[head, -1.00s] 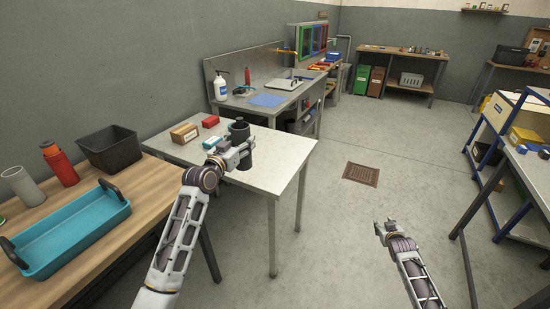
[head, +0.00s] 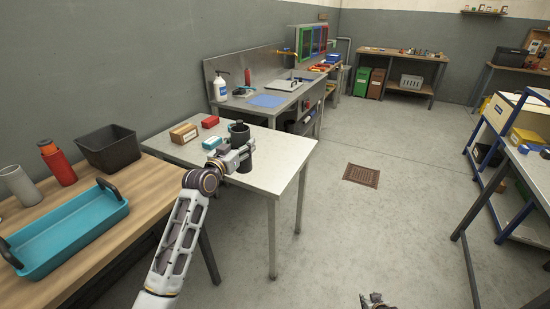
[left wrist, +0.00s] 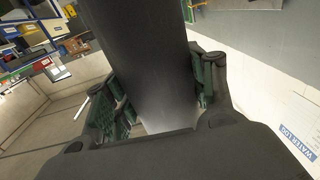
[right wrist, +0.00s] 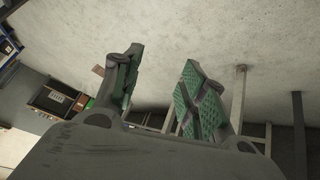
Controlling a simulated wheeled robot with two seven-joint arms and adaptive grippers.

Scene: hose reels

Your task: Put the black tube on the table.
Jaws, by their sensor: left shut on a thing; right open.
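The black tube (head: 240,134) is upright at the near table (head: 273,178) in the head view. My left gripper (head: 243,156) is shut on it around its middle. In the left wrist view the tube (left wrist: 152,62) runs between the green finger pads of the left gripper (left wrist: 158,95). I cannot tell whether the tube's lower end touches the tabletop. My right gripper (head: 375,300) is low at the bottom edge of the head view, over the floor. In the right wrist view the right gripper (right wrist: 160,88) is open and empty.
The table's right and front parts are clear. A wooden bench (head: 140,198) with a teal tray (head: 65,232) and black bin (head: 108,148) is left.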

